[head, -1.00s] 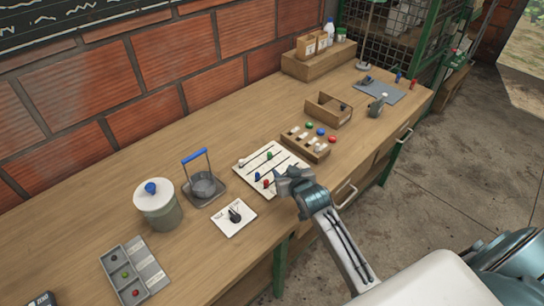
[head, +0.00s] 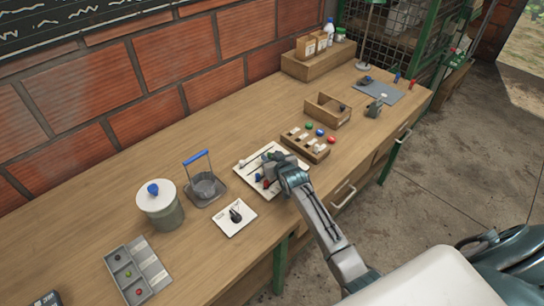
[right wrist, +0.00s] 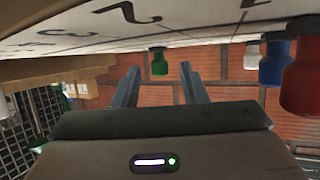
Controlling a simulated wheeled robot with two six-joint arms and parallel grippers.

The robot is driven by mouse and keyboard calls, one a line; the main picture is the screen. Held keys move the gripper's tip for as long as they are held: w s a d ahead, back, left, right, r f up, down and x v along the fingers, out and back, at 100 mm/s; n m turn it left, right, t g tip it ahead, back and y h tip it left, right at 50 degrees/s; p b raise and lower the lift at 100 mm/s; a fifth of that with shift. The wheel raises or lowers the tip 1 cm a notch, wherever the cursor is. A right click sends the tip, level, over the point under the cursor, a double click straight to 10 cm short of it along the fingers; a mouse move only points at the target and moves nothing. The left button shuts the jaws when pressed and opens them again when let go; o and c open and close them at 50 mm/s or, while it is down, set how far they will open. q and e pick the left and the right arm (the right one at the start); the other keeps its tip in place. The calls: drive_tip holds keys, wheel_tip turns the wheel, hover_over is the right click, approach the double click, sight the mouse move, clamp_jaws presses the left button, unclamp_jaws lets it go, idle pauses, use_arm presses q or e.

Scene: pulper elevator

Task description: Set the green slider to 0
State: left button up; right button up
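The white slider board (head: 241,153) lies on the bench, partly covered by my right gripper (head: 273,161). In the right wrist view the board (right wrist: 200,20) fills the top, with printed digits, and the knobs hang downward. The green slider (right wrist: 159,62) shows there between the two fingertips of my right gripper (right wrist: 159,70), with a gap on each side. The fingers are apart and touch nothing visible. The white slider (right wrist: 251,57), blue slider (right wrist: 272,65) and red slider (right wrist: 302,80) stand to the right. In the head view the green slider is hidden. My left gripper is not in view.
A wooden block with coloured knobs (head: 318,153) stands just right of the board. A white card with a dark knob (head: 220,230) and a pan with a blue handle (head: 205,190) are to its left. An open wooden box (head: 320,112) stands farther back.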

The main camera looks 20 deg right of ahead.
sight(261, 171)
clamp_jaws()
drive_tip(key=a, duration=0.1)
drive_tip(key=s+a+p, duration=0.1)
drive_tip(key=a, duration=0.3)
drive_tip(key=shift+s, duration=0.3)
drive_tip(key=shift+d, duration=0.1)
unclamp_jaws()
drive_tip(key=shift+s, duration=0.1)
drive_tip(key=b+v, duration=0.2)
drive_tip(key=v, duration=0.8)
drive_tip(key=shift+s+r, duration=0.1)
drive_tip(key=shift+s, duration=0.2)
